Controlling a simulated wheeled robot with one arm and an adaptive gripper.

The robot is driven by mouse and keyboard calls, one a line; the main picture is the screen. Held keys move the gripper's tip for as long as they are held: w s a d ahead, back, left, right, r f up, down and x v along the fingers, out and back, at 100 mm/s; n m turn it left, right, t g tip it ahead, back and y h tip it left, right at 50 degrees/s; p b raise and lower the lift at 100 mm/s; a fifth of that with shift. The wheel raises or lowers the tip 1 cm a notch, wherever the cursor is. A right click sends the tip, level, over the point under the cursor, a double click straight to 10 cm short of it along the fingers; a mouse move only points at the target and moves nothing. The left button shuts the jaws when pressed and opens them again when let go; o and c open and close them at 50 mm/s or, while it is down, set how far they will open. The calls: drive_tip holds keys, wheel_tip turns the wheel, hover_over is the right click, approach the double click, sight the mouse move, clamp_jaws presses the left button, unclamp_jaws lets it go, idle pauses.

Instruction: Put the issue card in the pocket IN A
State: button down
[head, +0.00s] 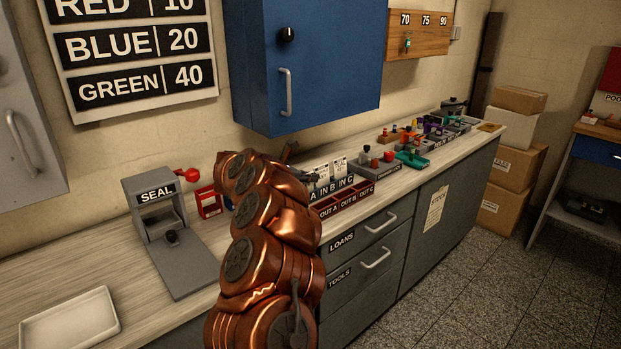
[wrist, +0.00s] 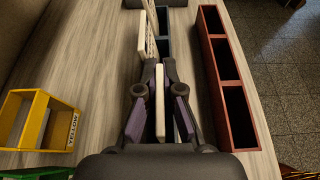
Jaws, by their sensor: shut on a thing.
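In the wrist view my gripper (wrist: 159,70) is shut on a thin white card (wrist: 160,105), seen nearly edge-on between the fingers. The card's printing cannot be read. The dark IN rack (wrist: 165,42) is just ahead of the fingertips, with a white card (wrist: 151,38) at its left side. My copper arm hides most of the gripper, the held card and the IN A end of the rack.
The red OUT tray (head: 345,203) lies in front of the rack and right of my gripper in the wrist view (wrist: 207,48). A yellow stand (wrist: 40,115) is at left. The grey SEAL press (head: 160,215) and a white tray (head: 70,322) are on the counter.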

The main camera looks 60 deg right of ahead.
drive_tip(key=c, duration=1.3)
unclamp_jaws()
drive_tip(key=shift+r+p, duration=0.2)
drive_tip(key=shift+p, duration=0.15)
drive_tip(key=b+v, duration=0.1)
drive_tip(key=v, duration=0.6)
drive_tip(key=shift+w+a, duration=0.1)
drive_tip(key=shift+a, duration=0.15)
